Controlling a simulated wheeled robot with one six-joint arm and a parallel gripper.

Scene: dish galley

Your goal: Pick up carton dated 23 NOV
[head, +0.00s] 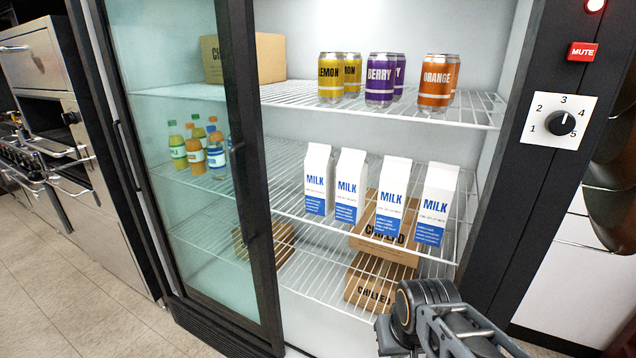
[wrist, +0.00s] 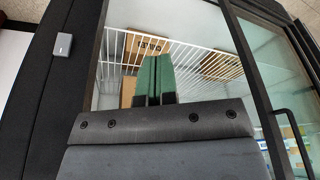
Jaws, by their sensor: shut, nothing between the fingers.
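Several white and blue milk cartons stand upright in a row on the middle wire shelf in the head view: the leftmost carton (head: 317,182), the second carton (head: 350,188), the third carton (head: 391,198) and the rightmost carton (head: 436,208). Each has small print under the word MILK, too small to read, so I cannot tell which is dated 23 NOV. My gripper (wrist: 153,78) shows its green fingers closed together and empty in the wrist view. My arm is at the lower right of the head view, below and in front of the cartons. No milk carton is recognisable in the wrist view.
A glass door (head: 190,160) covers the fridge's left side; its right side is open. Cans (head: 380,80) stand on the upper wire shelf (head: 285,95). Cardboard boxes (head: 378,280) lie below the cartons. Bottles (head: 195,150) stand behind the glass. The right frame carries a dial (head: 560,123).

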